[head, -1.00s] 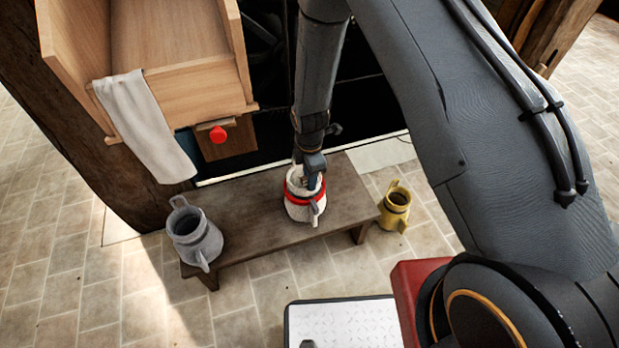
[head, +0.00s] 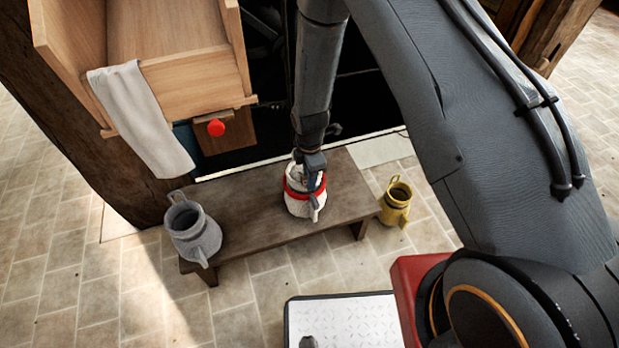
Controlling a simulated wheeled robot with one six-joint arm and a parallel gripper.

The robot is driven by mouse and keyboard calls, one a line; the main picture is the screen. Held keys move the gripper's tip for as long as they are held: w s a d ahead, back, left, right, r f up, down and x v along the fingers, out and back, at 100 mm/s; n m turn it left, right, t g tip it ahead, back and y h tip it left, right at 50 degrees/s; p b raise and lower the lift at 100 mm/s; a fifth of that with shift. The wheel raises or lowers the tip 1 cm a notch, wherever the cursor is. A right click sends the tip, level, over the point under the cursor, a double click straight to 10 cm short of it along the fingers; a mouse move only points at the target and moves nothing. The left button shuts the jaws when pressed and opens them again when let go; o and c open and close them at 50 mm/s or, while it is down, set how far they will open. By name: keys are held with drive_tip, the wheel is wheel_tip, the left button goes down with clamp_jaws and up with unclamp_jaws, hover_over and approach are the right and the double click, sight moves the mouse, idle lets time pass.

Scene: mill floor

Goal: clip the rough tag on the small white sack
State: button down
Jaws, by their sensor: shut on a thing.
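The small white sack (head: 299,208) stands upright on the dark wooden bench.
A grey jug-like vessel (head: 192,234) stands at the left end of the bench (head: 250,213). A yellow one (head: 395,204) is on the floor to the right. A wooden chute (head: 185,75) with a white cloth (head: 143,122) and a red knob (head: 216,128) overhangs the back left.

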drive_tip(key=c, duration=1.5)
unclamp_jaws()
drive_tip(key=shift+r, duration=3.9)
